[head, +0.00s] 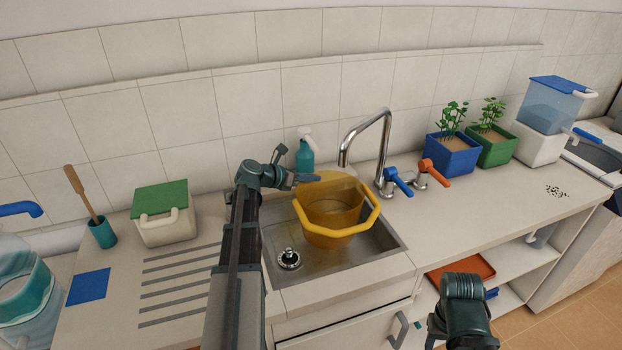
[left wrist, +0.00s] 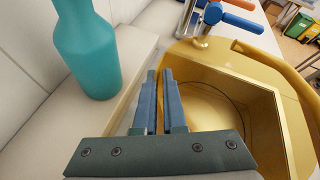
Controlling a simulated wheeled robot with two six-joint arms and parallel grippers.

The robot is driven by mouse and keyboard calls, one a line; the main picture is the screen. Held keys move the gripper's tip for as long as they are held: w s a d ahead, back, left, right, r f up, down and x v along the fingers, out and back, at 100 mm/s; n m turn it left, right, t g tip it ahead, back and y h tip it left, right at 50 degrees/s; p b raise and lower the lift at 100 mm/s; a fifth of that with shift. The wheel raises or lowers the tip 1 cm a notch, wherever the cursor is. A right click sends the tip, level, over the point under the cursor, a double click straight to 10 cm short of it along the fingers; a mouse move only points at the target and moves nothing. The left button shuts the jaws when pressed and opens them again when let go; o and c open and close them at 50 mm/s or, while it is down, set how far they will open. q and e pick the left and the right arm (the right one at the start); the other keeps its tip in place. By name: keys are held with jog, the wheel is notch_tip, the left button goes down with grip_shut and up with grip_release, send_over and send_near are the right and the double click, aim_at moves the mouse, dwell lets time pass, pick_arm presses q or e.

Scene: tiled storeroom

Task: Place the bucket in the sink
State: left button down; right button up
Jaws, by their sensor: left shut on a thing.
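The yellow bucket (head: 329,238) is at the sink (head: 378,257), over the right part of its basin and tilted with its opening toward me. I cannot tell whether its base touches the sink floor. My left gripper (head: 304,180) is shut on the bucket's rim at its back left. In the left wrist view, the fingers (left wrist: 164,92) pinch the rim, and the bucket's inside (left wrist: 215,110) shows empty. My right arm shows at the lower right of the head view, away from the bucket; its fingers are not clear.
A tap (head: 366,128) with a blue handle (head: 398,181) and an orange handle (head: 434,172) stands behind the sink. A teal bottle (head: 305,154) is close behind my left gripper. A drain (head: 289,259) shows in the basin's left part. Planters (head: 452,158) stand to the right.

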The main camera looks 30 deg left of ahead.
pick_arm(q)
jog(key=shift+f, duration=0.35)
jog(key=c, duration=1)
grip_release()
jog(key=shift+r, duration=0.25)
jog(key=shift+s+a+r+p, duration=0.2)
jog(key=shift+s+r+p, duration=0.3)
jog(key=shift+r+p, duration=0.4)
jog(key=p+v, duration=0.4)
jog(key=v, duration=0.6)
jog(key=shift+s+a+f, duration=0.15)
jog(key=shift+s+a, duration=0.05)
jog(key=shift+s, duration=0.2)
